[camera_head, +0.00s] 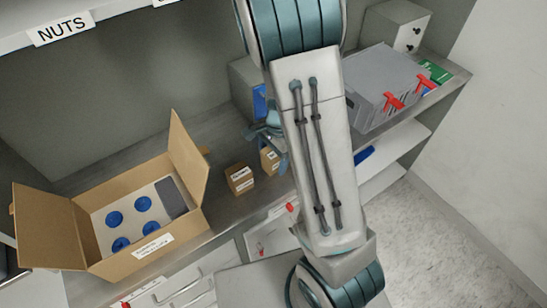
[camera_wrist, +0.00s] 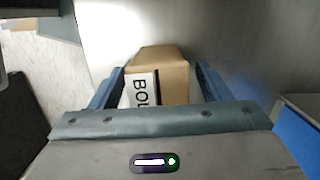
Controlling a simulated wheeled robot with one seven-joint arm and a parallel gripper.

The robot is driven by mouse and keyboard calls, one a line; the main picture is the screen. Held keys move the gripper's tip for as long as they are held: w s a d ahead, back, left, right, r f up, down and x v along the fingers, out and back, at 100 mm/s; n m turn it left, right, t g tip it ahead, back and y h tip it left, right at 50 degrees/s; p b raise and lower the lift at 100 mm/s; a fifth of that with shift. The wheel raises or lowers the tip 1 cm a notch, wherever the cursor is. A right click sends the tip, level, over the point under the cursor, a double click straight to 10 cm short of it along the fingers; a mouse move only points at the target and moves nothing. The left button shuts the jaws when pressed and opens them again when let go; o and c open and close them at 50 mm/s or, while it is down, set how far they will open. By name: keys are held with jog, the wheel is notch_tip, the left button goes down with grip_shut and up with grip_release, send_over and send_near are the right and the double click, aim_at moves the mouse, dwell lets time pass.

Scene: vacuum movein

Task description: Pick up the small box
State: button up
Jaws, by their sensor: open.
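A small brown cardboard box (camera_wrist: 172,84) with a white label starting "BOL" stands between the two blue fingers of my gripper (camera_wrist: 160,70) in the wrist view. The fingers are open, one on each side of the box; I cannot tell whether either touches it. In the head view, one small labelled box (camera_head: 269,161) is by my gripper (camera_head: 275,146), partly hidden by it and my arm. A second small labelled box (camera_head: 240,179) stands just to its left on the counter.
A large open cardboard box (camera_head: 150,247) holding a white panel with blue discs is at the left of the counter (camera_head: 222,217). A grey case (camera_head: 380,84) with red handles and a green item (camera_head: 436,72) are at the right. A shelf labelled "NUTS" (camera_head: 61,29) hangs above.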

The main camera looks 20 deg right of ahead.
jog(key=c, duration=1.2)
notch_tip(320, 180, up, 10)
jog(key=shift+f, duration=0.1)
jog(key=shift+s, duration=0.15)
